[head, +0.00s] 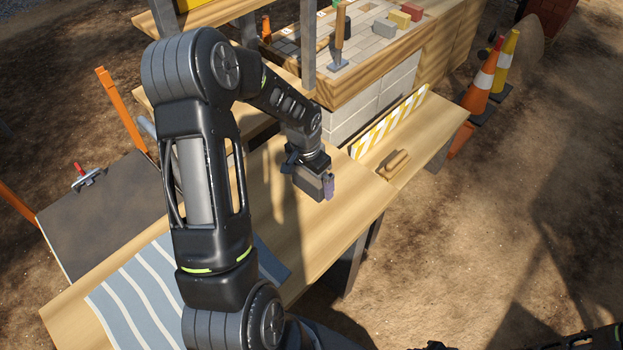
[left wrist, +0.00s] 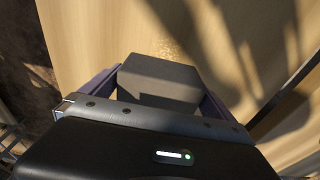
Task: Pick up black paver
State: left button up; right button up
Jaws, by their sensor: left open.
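The black paver (left wrist: 160,80) is a dark block in the left wrist view, over the pale wooden bench top. My left gripper (left wrist: 158,95) is open, with a purple finger on each side of the paver. I cannot tell whether the fingers touch it. In the head view my left gripper (head: 322,188) points down low over the middle of the bench (head: 355,205). There the gripper mostly hides the paver. Dark parts of my right arm show at the bottom right edge, but its jaws do not show.
A striped blue cloth (head: 150,295) lies on the near left bench. A wooden float (head: 397,163) and a yellow-white barrier board (head: 390,122) are to the right. Behind stands a paver-topped block stand with a mallet (head: 340,35). Traffic cones (head: 482,82) stand on the dirt at right.

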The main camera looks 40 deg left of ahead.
pick_arm(q)
jog(key=shift+c, duration=0.3)
jog(key=shift+r, duration=0.1)
jog(key=c, duration=1.7)
jog(key=shift+w+r, duration=0.1)
jog(key=shift+c, duration=0.2)
notch_tip(320, 180, up, 10)
jog(key=shift+f+b, duration=0.1)
jog(key=shift+b, duration=0.35)
